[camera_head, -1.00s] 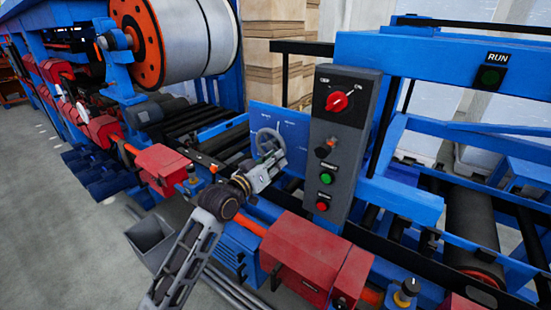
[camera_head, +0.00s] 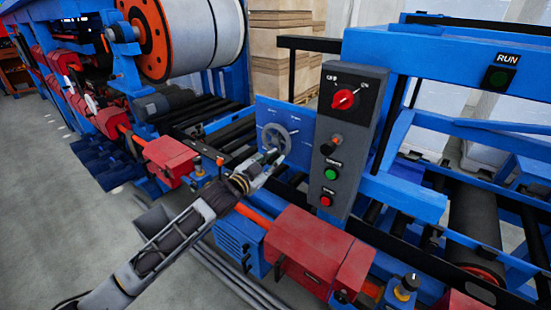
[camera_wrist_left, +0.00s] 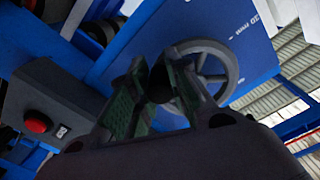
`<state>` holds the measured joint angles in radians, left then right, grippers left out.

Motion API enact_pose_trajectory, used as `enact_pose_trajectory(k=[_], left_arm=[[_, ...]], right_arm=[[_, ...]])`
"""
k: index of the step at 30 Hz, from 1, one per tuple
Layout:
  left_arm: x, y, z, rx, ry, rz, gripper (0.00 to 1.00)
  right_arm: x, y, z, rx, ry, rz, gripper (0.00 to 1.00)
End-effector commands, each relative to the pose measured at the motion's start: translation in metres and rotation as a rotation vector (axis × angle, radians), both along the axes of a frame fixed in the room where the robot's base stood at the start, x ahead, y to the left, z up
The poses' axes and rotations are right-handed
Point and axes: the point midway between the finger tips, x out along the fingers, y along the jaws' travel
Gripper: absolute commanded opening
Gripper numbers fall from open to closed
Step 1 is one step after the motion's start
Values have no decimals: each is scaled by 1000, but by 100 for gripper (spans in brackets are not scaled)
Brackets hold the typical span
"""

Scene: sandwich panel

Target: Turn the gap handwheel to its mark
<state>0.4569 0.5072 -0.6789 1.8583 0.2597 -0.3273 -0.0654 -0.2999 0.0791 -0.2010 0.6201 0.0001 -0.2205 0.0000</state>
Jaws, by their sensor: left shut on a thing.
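The gap handwheel (camera_head: 275,139) is a grey spoked wheel on a blue panel (camera_head: 297,121) with white marks, left of the grey control box. My left gripper (camera_head: 270,159) reaches in from the left and is at the lower rim of the wheel. In the left wrist view the handwheel (camera_wrist_left: 219,62) stands behind the fingers of my left gripper (camera_wrist_left: 160,88). These are shut on a dark part, apparently the wheel's handle; the fingers hide much of it. Which mark the wheel stands at is too small to tell. My right gripper is not in view.
The grey control box (camera_head: 349,140) stands close right of the wheel, with a red knob (camera_head: 344,99), a green button (camera_head: 331,174) and a red button (camera_head: 326,201). Red housings (camera_head: 312,245) and rollers (camera_head: 199,118) lie around my arm. Grey floor (camera_head: 60,220) is open at the left.

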Motion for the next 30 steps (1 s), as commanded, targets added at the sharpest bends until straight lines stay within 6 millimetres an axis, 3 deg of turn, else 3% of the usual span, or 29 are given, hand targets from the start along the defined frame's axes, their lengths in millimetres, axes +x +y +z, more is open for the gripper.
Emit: enact_pose_trajectory(k=[15, 30], left_arm=[[14, 19, -2, 342, -243, 4, 0], [17, 23, 0, 416, -301, 5, 0]], right_arm=[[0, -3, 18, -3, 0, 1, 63], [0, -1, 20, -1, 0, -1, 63]])
